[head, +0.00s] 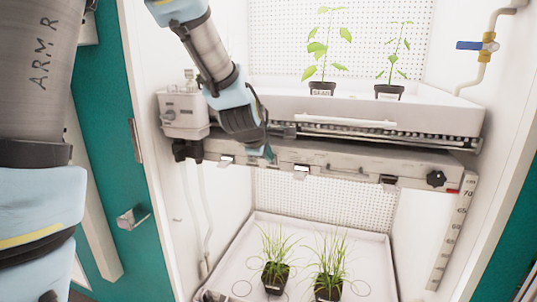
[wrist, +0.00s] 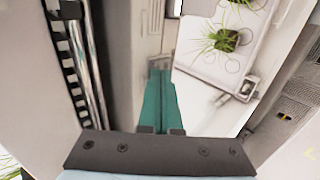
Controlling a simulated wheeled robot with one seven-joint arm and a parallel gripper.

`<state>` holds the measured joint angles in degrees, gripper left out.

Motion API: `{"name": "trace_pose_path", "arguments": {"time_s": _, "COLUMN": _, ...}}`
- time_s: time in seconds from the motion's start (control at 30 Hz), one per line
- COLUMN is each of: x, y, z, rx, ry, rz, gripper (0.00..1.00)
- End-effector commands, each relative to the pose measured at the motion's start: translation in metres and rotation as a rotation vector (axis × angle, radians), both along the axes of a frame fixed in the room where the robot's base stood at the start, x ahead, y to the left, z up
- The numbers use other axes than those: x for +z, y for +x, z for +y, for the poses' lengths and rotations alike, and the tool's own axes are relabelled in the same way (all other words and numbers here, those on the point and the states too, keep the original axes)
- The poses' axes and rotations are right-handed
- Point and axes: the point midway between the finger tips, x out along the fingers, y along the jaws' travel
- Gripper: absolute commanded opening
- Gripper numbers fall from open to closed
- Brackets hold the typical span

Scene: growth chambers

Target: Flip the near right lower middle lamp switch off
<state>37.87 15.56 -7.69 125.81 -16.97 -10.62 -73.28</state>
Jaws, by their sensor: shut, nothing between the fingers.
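A lamp bar (head: 340,166) runs across the chamber under the upper shelf. The middle switch (head: 301,168) is near the bar's centre, with a left switch (head: 226,160) and a right switch (head: 388,182) on either side. The on or off position of the middle switch is too small to tell. My gripper (head: 271,155) is shut and empty in front of the bar, a little left of the middle switch. Its teal fingers (wrist: 160,90) lie together in the wrist view, where I cannot make out the switch.
A white upper tray (head: 370,108) holds two potted seedlings. A lower tray (head: 375,250) holds two grassy pots. A black knob (head: 436,179) is at the bar's right end, beside a ruler strip (head: 455,225). A teal door (head: 105,150) stands at the left. Space before the bar's right half is clear.

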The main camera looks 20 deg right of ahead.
Motion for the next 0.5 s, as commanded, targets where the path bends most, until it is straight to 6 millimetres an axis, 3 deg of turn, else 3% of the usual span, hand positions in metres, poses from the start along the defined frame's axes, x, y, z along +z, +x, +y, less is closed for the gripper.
{"name": "trace_pose_path", "arguments": {"time_s": 0.5, "x": 0.0034, "y": 0.0078, "z": -0.0072, "rx": 0.001, "ry": 0.006, "rz": 0.007, "gripper": 0.00}}
